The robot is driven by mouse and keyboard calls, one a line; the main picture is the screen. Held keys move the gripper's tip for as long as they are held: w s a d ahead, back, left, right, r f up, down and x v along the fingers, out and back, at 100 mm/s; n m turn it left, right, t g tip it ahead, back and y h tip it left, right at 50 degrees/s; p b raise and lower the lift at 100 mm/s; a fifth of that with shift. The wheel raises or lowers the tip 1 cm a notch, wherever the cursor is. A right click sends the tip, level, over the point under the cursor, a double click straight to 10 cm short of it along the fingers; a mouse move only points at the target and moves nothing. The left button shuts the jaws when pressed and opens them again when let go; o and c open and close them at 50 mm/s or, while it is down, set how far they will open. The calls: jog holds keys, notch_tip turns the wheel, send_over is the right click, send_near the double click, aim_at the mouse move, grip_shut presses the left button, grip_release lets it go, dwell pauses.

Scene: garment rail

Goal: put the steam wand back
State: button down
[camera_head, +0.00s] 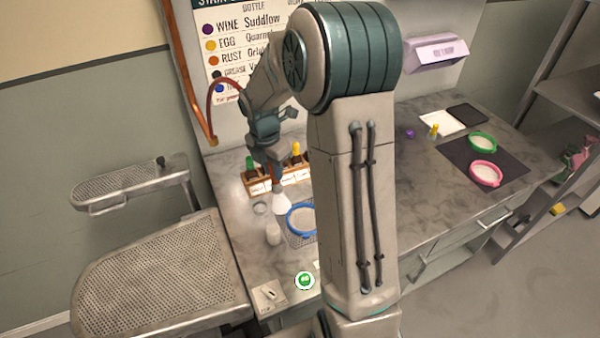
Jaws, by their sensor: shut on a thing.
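My gripper (269,155) is shut on the steam wand, pointing down over the left part of the worktop. The wand's pale cone-shaped head (281,203) shows below the fingers, beside a blue-rimmed hoop (290,219). I cannot tell whether the head touches the worktop or hangs just above it. A dark red hose (211,97) arcs from the copper pipe (186,82) on the wall toward my gripper, and its far end is hidden behind my arm. I cannot make out a holder for the wand.
A wooden rack (259,187) with capped bottles stands just behind the wand head. Perforated boards (165,285) are at left. Green and pink hoops (486,174) lie at right. My arm hides the middle.

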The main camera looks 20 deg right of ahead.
jog(key=w+a+f+y+b, duration=0.1)
jog(key=w+a+f+b, duration=0.1)
jog(key=f, duration=0.4)
jog(key=shift+w+a+b, duration=0.3)
jog(key=shift+a+b, duration=0.6)
jog(key=shift+a, duration=0.3)
jog(key=shift+f, duration=0.5)
dwell(1.1)
jog(key=shift+f+b, duration=0.3)
jog(key=shift+f, duration=0.15)
jog(key=shift+f, duration=0.2)
dwell(0.5)
jog(key=c, duration=0.8)
grip_release()
jog(key=shift+c, duration=0.2)
